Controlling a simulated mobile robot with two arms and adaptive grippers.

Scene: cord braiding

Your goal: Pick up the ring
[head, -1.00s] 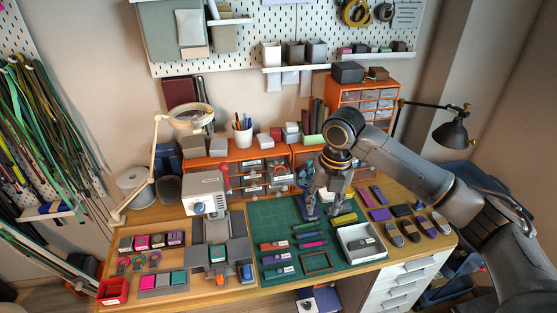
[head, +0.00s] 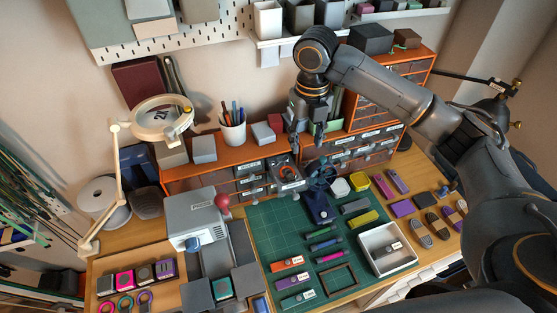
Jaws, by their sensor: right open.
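My right gripper (head: 296,145) points down, open, above a pulled-out drawer (head: 290,187) of the orange cabinet. A small ring-like item (head: 284,172), dark with some orange-red, shows in this drawer, just below and left of the fingers. It is too small to make out well. I cannot tell which ring the task names. My left gripper is not in view.
A green cutting mat (head: 262,222) holds tools, a small frame (head: 338,280) and a white tray (head: 390,262). A grey machine (head: 196,215) with a red knob stands left. A magnifier lamp (head: 162,118) and a pen cup (head: 232,130) stand behind.

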